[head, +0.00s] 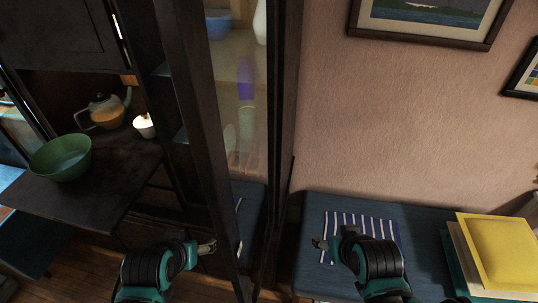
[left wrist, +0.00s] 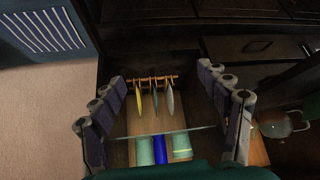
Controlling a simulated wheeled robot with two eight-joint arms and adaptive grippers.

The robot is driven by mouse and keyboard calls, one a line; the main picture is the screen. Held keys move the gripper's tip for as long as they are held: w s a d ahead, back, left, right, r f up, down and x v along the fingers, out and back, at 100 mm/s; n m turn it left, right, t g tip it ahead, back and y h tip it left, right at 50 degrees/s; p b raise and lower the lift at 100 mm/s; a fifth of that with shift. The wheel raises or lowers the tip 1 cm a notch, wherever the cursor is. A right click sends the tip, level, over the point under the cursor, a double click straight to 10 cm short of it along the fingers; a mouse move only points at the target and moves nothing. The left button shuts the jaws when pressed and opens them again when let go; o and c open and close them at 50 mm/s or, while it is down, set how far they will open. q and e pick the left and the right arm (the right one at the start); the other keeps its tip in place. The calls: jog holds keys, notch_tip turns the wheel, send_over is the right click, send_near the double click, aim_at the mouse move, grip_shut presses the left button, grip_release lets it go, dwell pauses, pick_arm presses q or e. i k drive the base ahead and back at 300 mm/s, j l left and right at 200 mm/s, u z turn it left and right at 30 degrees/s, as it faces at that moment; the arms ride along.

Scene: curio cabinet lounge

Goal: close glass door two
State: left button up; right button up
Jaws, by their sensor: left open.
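A tall glass door (head: 212,140) with a dark wooden frame stands ajar on the dark cabinet, its frame running down the middle of the head view. I cannot tell from a label whether it is door two. My left gripper (head: 207,247) is beside the lower part of that frame, on its left; I cannot tell if they touch. In the left wrist view the left fingers (left wrist: 164,115) are spread wide, with nothing held between them. My right gripper (head: 320,243) is over the striped cloth, away from the door; its jaw opening is unclear.
A green bowl (head: 60,158) and a teapot (head: 104,111) sit on the dark fold-down surface at left. A blue bench (head: 309,208) at right bears a striped cloth (head: 368,222) and yellow book (head: 500,251). A small rack (left wrist: 150,80) shows in the left wrist view.

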aim_at(244, 228)
jog(key=k+l+u, duration=0.3)
jog(key=k+l, duration=0.3)
jog(key=l, duration=0.25)
jog(key=k+l, duration=0.1)
jog(key=l, duration=0.3)
jog(key=k+l, duration=0.1)
jog(key=l, duration=0.25)
